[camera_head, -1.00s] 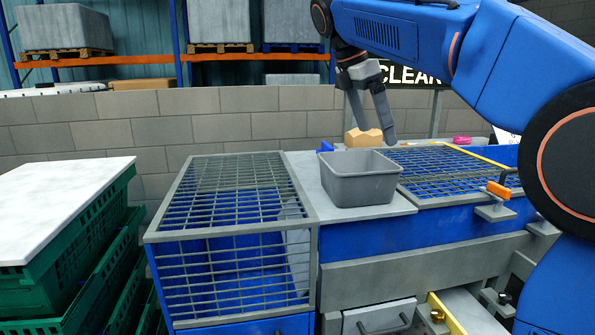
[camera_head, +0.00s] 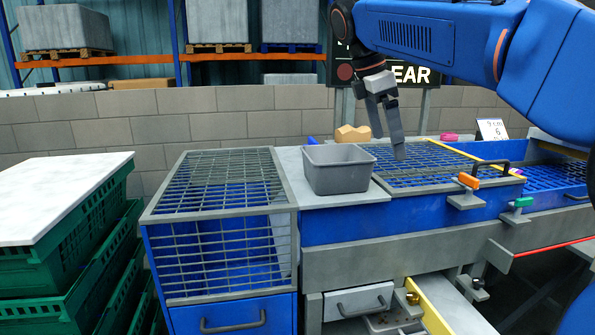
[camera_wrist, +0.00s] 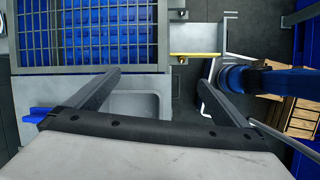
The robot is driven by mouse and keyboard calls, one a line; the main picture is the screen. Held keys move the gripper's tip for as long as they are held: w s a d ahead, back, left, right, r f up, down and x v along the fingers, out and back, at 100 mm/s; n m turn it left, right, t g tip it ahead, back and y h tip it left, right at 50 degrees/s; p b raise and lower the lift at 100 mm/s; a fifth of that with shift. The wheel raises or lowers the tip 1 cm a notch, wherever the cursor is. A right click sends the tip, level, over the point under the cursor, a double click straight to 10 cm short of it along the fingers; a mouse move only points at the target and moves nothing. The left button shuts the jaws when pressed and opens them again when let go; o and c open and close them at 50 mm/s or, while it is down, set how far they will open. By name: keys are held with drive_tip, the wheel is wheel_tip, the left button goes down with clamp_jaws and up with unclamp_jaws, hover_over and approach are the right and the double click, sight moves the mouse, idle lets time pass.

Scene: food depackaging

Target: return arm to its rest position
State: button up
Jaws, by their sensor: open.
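My gripper (camera_head: 387,128) is in the air in the head view, its fingers pointing down above the blue workstation, to the right of the grey bin. In the wrist view my gripper (camera_wrist: 165,88) shows two fingers spread wide apart with nothing between them. My blue arm reaches in from the right side of the head view.
A grey bin (camera_head: 338,177) stands on the workstation beside a grid-covered cage (camera_head: 218,240). A tan block (camera_head: 352,133) lies behind the bin. A metal grid (camera_head: 420,181) with a black handle lies below my gripper. Green crates (camera_head: 90,240) stand at left.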

drive_tip(key=s+d+f+m+t+y, duration=0.1)
drive_tip(key=s+d+f+m, duration=0.2)
drive_tip(key=s+f+m, duration=0.3)
drive_tip(key=s+d+f+m+t+y, duration=0.1)
drive_tip(key=s+d+f+m, duration=0.2)
drive_tip(key=s+f, duration=0.9)
drive_tip(key=s+d+f+m+t+y, duration=0.1)
drive_tip(key=s+d+f+m, duration=0.2)
drive_tip(key=s+f+m, duration=0.6)
wheel_tip(320, 180, down, 5)
drive_tip(key=shift+s+f+t+y, duration=0.1)
drive_tip(key=shift+s+t+y, duration=0.2)
drive_tip(key=shift+y, duration=0.1)
